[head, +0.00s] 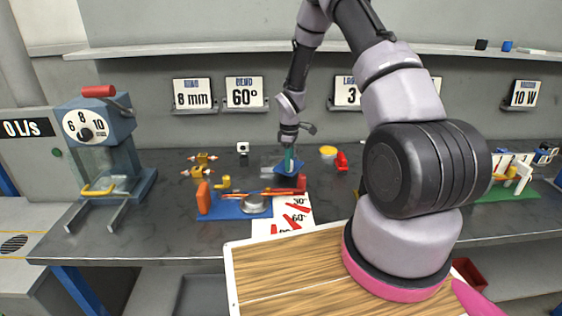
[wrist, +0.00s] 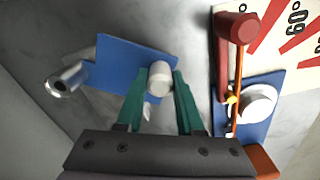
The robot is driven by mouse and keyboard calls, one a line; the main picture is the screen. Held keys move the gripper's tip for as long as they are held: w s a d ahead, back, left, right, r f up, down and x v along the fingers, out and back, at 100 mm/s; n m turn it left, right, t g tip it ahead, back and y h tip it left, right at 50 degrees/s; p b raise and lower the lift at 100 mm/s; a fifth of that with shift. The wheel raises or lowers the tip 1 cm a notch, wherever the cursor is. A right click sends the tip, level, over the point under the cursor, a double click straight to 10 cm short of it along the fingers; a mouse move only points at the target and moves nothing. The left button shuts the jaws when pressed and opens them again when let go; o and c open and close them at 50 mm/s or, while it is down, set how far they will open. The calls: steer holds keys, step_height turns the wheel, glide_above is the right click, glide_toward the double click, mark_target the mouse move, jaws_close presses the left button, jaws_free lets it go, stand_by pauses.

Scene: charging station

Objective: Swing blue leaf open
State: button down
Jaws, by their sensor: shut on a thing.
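The blue leaf (wrist: 125,62) is a flat blue plate in the wrist view; in the head view it shows as a small blue patch (head: 289,169) below my gripper (head: 290,157). A pale round knob (wrist: 160,76) stands at its right part. My gripper (wrist: 163,80) has teal fingers, one on each side of this knob, and is shut on it. A silver cylinder (wrist: 66,82) is at the leaf's left end. The leaf's lower edge is partly hidden by the fingers.
A bending jig with a blue base (head: 232,211), red lever (wrist: 236,27) and white disc sits close to the right in the wrist view. An angle card (head: 298,215) lies beside it. A blue dial machine (head: 107,155) stands at the left of the bench.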

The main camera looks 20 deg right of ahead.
steer(key=shift+s+d+n, duration=0.2)
steer(key=shift+d+n, duration=0.4)
steer(key=shift+d, duration=0.05)
steer(key=shift+s+d+n, duration=0.2)
steer(key=shift+d+n, duration=0.4)
steer(key=shift+s+d+n, duration=0.15)
steer(key=shift+d+n, duration=0.85)
steer(key=shift+d, duration=0.15)
steer(key=c, duration=0.5)
jaws_free()
steer(key=shift+c, duration=0.2)
step_height(320, 180, up, 11)
